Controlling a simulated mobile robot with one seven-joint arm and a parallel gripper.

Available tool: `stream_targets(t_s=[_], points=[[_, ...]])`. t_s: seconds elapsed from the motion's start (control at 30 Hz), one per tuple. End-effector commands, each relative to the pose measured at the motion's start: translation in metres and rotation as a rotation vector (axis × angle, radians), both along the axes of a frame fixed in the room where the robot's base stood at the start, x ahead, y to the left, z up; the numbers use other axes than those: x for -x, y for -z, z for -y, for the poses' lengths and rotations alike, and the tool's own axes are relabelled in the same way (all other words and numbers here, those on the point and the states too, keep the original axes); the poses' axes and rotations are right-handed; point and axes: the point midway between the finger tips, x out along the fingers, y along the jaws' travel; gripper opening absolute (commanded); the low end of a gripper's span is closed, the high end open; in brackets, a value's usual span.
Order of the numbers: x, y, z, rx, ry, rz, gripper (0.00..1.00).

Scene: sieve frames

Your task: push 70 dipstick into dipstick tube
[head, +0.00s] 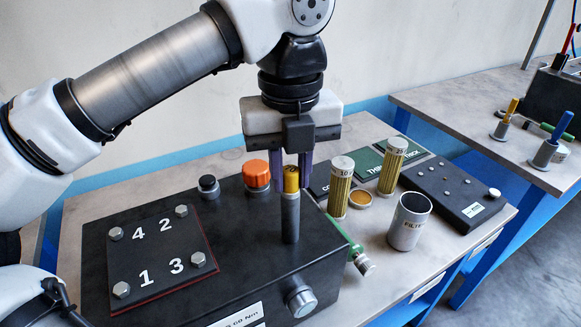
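The dipstick (291,180) has a yellow handle with a dark top. It stands upright at the mouth of the grey dipstick tube (290,220), with its handle showing just above the rim; the rod below is hidden. The tube rises from the top of the black box (240,270). My gripper (291,178) points down over the tube. Its two fingers are close in on either side of the yellow handle and look shut on it.
On the box are an orange cap (256,174), a black cap (208,186) and a bolted plate (160,255) numbered 1 to 3 and 4. To the right stand two yellow filters (340,188), an open filter can (410,222) and a black panel (455,190). Another table (480,110) is behind right.

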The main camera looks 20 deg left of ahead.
Motion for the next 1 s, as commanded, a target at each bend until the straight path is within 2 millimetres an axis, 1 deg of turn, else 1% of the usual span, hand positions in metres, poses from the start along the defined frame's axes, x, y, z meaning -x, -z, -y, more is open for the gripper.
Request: stream_targets(t_s=[0.03,0.17,0.2,0.77,0.87,1.0], points=[[0.000,0.000,0.000,0.000,0.000,0.000,0.28],[0.000,-0.001,0.000,0.000,0.000,0.000,0.45],[0.000,0.000,0.000,0.000,0.000,0.000,0.47],[0.000,-0.002,0.000,0.000,0.000,0.000,0.47],[0.000,-0.009,0.000,0.000,0.000,0.000,0.47],[0.000,-0.029,0.000,0.000,0.000,0.000,0.47]])
